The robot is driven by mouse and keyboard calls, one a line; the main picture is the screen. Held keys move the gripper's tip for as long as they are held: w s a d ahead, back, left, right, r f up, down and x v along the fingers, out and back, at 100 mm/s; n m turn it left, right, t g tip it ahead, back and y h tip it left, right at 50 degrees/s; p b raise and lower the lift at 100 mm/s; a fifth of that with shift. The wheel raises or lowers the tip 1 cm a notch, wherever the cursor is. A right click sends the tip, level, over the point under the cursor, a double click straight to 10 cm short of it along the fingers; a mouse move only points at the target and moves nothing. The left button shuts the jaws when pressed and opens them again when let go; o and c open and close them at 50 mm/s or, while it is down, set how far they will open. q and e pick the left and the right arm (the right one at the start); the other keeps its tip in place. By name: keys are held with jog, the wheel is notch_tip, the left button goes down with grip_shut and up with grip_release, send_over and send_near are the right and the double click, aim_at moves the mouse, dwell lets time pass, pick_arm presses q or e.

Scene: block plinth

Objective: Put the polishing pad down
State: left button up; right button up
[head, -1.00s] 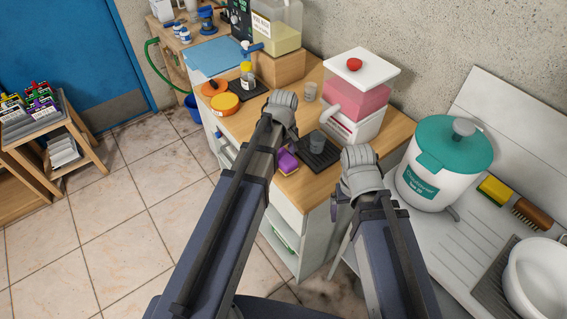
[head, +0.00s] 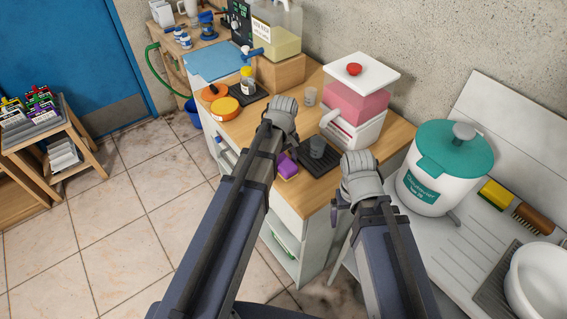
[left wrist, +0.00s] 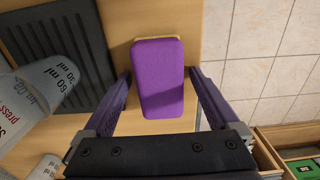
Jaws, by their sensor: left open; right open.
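The polishing pad (head: 287,168) is a purple block with a pale yellow underside. It lies on the wooden counter (head: 303,196) near its front edge, beside a dark ribbed mat (head: 318,160). In the left wrist view the pad (left wrist: 158,75) lies between the spread fingers of my left gripper (left wrist: 160,80), with a gap on each side. In the head view my left gripper (head: 291,138) is mostly hidden behind its own arm, just above the pad. My right gripper (head: 334,208) is open, mostly hidden behind its arm by the counter's right corner, with nothing seen in it.
A clear measuring cup (head: 317,147) stands on the mat; it also shows at the left wrist view's left edge (left wrist: 48,80). A red-and-white dispenser (head: 355,105) stands behind. A teal-lidded drum (head: 443,170) is at right. Tiled floor lies left of the counter.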

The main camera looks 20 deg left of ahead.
aim_at(283, 161)
pick_arm(q)
notch_tip(283, 161, up, 12)
jog(key=p, duration=1.2)
jog(key=shift+r, duration=0.15)
jog(key=shift+f, duration=0.2)
notch_tip(283, 161, down, 12)
jog(key=b, duration=1.2)
jog(key=shift+r, duration=0.2)
